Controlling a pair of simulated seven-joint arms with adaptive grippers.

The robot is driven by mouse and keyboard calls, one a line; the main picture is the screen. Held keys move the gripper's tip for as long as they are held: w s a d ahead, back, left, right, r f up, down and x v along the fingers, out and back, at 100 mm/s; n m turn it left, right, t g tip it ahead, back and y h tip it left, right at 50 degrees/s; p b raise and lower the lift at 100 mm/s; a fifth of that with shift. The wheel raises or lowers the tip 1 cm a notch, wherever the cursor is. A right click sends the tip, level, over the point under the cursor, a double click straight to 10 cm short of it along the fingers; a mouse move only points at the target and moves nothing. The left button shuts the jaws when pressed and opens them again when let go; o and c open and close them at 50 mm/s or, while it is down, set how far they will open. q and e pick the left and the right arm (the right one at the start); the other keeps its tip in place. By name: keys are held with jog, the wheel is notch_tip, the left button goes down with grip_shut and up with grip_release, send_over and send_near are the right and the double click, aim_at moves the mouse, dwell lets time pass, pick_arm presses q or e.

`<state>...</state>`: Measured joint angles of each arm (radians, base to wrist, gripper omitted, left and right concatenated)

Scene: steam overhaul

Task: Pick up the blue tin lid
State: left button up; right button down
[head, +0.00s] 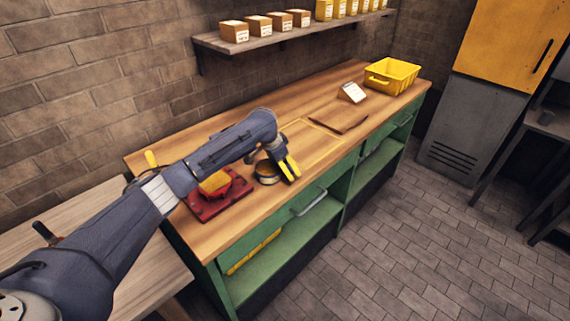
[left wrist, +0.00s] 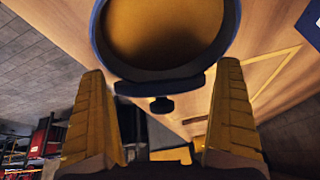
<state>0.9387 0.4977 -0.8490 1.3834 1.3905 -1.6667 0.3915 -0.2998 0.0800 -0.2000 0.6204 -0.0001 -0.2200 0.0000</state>
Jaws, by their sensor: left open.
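In the left wrist view a large blue ring with a gold-brown inside (left wrist: 165,72) fills the top. It appears to be the round tin (head: 266,178) standing on the bench beside my gripper in the head view. At its lower edge a dark blue bar with a small knob (left wrist: 160,104) shows edge-on between my fingers; it looks like the blue tin lid. I cannot tell whether it touches the tin. My left gripper (head: 288,168) is open, its yellow fingers apart on either side of the knob (left wrist: 162,135). My right gripper is not in view.
A red device (head: 208,208) with a yellow top stands left of the tin, partly behind my arm. A yellow outline (head: 335,151) marks the bench right of the gripper, with a dark flat tray beyond.

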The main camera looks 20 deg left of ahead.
pick_arm(q)
jog(key=shift+w+d+f, duration=0.1)
jog(key=shift+w+f, duration=0.1)
jog(key=shift+f, duration=0.35)
jog(key=c, duration=1.1)
jog(key=shift+r, duration=0.1)
jog(key=shift+c, duration=0.2)
